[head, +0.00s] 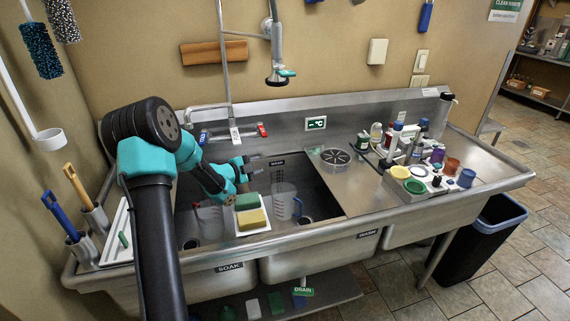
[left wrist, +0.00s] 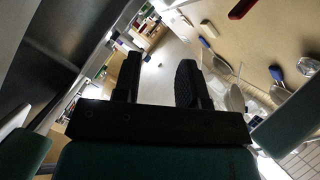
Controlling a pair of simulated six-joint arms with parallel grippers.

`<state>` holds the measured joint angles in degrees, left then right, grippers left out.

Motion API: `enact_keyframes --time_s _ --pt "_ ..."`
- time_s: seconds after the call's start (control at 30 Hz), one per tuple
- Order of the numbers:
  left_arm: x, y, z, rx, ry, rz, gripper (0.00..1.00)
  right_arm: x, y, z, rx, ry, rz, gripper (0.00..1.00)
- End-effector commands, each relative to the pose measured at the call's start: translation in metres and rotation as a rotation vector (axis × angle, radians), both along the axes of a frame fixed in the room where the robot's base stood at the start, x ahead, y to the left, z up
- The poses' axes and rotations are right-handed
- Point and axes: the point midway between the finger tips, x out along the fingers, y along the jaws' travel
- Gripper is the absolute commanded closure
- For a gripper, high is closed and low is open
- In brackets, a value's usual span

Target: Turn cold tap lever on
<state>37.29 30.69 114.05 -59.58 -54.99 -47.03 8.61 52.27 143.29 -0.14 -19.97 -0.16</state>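The cold tap lever (head: 203,138), marked blue, sticks out at the left of the wall faucet, above the sink's back edge. The red-marked lever (head: 262,130) is at the faucet's right. My left gripper (head: 257,164) is below and right of the blue lever, nearer the red one, with its fingers pointing right over the basin. In the left wrist view its two black fingers (left wrist: 160,80) stand apart with nothing between them. It touches neither lever as far as I can see. My right gripper is not in view.
A tray with green and yellow sponges (head: 252,219) and clear jugs (head: 285,201) are in the sink below the gripper. The spray hose (head: 277,55) hangs above. A caddy of bottles and cups (head: 420,175) stands on the right drainboard.

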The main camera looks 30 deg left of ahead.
Motion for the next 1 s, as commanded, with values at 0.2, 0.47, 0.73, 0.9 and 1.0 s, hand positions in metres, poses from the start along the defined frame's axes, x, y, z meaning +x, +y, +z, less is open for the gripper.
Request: enact_keyframes --time_s 0.2,0.47,0.73,0.9,1.0 --pt "0.019 -0.024 0.005 -0.029 0.016 -0.011 0.62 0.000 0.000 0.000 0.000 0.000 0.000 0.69" --pt "0.041 -0.052 0.007 -0.070 0.043 -0.011 0.62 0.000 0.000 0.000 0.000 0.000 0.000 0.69" --pt "0.056 -0.073 0.007 -0.100 0.070 -0.009 0.62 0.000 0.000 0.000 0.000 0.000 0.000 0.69" --pt "0.058 -0.076 0.007 -0.104 0.074 -0.007 0.62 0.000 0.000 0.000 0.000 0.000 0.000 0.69" --pt "0.058 -0.076 0.007 -0.104 0.074 -0.007 0.62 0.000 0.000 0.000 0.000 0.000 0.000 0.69"
